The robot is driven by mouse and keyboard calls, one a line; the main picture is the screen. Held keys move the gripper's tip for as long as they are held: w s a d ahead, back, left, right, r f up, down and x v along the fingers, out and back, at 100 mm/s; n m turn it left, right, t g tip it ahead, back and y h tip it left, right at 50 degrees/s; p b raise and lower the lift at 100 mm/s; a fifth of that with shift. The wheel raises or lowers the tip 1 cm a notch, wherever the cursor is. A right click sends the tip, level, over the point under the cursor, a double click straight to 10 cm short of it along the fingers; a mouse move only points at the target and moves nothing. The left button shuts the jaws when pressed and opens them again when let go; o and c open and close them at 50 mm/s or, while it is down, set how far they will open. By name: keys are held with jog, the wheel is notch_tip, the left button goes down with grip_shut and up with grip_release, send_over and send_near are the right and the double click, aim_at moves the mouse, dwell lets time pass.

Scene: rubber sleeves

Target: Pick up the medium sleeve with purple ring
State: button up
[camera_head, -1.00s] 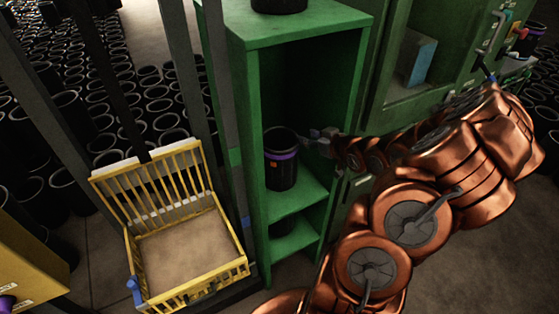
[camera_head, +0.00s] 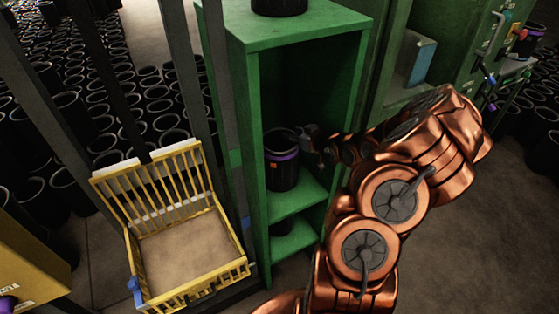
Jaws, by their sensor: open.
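The black sleeve with a purple ring (camera_head: 281,170) stands upright on a middle shelf of the green cabinet (camera_head: 292,40). A small orange mark shows on its front. My gripper (camera_head: 300,136) is open at the sleeve's upper right rim. One finger seems to reach over or into the sleeve's opening; the exact contact cannot be told. My copper arm reaches in from the right and hides the cabinet's right side.
Another black sleeve (camera_head: 280,6) stands on the cabinet top, and a dark one (camera_head: 283,226) sits on the lower shelf. A yellow crate (camera_head: 240,268) is at the lower left. Many black sleeves (camera_head: 75,110) fill the floor behind. A purple-ringed sleeve (camera_head: 530,38) is at the far right.

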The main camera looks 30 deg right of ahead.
jog(key=shift+w+f, duration=0.15)
jog(key=shift+w, duration=0.25)
grip_shut()
dwell(0.6)
